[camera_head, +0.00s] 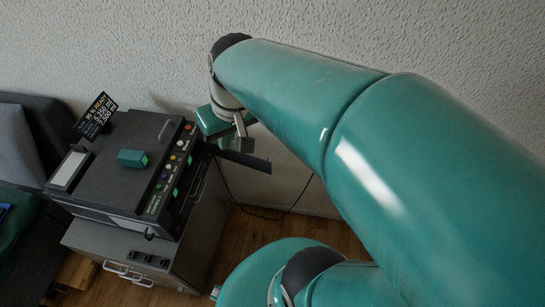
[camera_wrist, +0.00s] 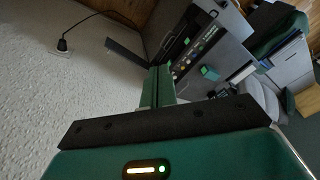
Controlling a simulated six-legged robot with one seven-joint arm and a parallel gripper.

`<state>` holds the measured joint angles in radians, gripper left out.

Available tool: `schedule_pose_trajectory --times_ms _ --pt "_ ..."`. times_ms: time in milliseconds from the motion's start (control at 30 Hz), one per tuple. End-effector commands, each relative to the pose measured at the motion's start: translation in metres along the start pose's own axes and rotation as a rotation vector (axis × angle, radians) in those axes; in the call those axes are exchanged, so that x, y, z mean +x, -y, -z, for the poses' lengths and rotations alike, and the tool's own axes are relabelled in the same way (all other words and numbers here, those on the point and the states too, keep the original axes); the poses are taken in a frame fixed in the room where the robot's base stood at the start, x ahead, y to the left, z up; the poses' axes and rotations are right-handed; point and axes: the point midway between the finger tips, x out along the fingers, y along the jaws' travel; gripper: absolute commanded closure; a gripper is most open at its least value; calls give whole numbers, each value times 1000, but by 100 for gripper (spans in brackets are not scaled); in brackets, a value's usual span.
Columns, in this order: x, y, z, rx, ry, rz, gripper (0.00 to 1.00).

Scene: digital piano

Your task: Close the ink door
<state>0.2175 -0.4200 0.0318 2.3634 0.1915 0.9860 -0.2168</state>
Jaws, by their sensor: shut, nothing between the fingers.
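The dark machine (camera_head: 125,160) stands on a grey cabinet at the left in the head view. Its ink door (camera_head: 258,163) looks open: a thin dark panel sticks out to the right from the machine's right side. In the wrist view the door (camera_wrist: 124,53) shows as a dark strip jutting left from the machine (camera_wrist: 205,45). My gripper (camera_head: 238,143) is shut and empty, close to the door near its machine end. It partly covers the door in the head view, so I cannot tell whether they touch. The wrist view shows my gripper's green fingers (camera_wrist: 158,88) together.
A small green box (camera_head: 132,158) and a tilted display (camera_head: 96,115) are on the machine's top. Colored buttons (camera_head: 172,158) line its right edge. The textured wall (camera_head: 150,40) is close behind. A black cable runs right of the cabinet (camera_head: 205,225). A dark sofa (camera_head: 40,130) stands left.

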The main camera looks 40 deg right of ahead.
Motion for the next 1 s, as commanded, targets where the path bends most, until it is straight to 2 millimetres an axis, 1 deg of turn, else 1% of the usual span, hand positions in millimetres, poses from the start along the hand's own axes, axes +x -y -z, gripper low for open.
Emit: schedule_pose_trajectory --times_ms 33,200,367,500,567,733,867,1000 --pt "10 -9 7 26 40 25 100" --pt "40 -33 26 84 138 131 100" --pt "70 -61 41 147 200 254 100" --pt "98 -89 51 206 227 374 100" --pt "110 -101 54 231 231 430 100" --pt "147 -140 60 312 210 590 100" --pt "175 -172 60 376 165 713 100" --pt "206 -208 55 449 87 841 100"
